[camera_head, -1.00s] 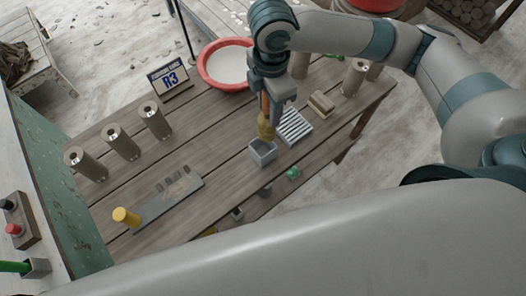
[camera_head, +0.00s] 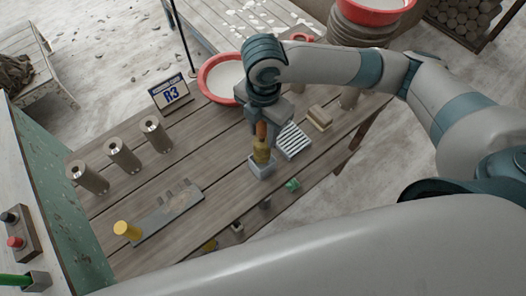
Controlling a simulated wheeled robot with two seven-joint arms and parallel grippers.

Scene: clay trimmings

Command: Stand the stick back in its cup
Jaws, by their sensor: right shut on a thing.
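The stick (camera_head: 261,131) has an orange-brown shaft and a thick yellow-brown lower end (camera_head: 261,152). My right gripper (camera_head: 263,125) is shut on the shaft, pointing down, and holds the stick about upright. The small grey square cup (camera_head: 263,171) stands on the wooden table (camera_head: 215,160) directly below. The stick's lower end overlaps the cup's opening; I cannot tell how deep it sits inside. The gripper's fingers partly hide the shaft. My left gripper is not in view.
A white ribbed rack (camera_head: 294,141) lies right of the cup, with a tan block (camera_head: 319,117) beyond. A red-rimmed basin (camera_head: 206,76) is behind. Several grey-brown cylinders (camera_head: 122,155) stand at left. A grey board (camera_head: 166,213) with a yellow knob (camera_head: 125,229) lies front left.

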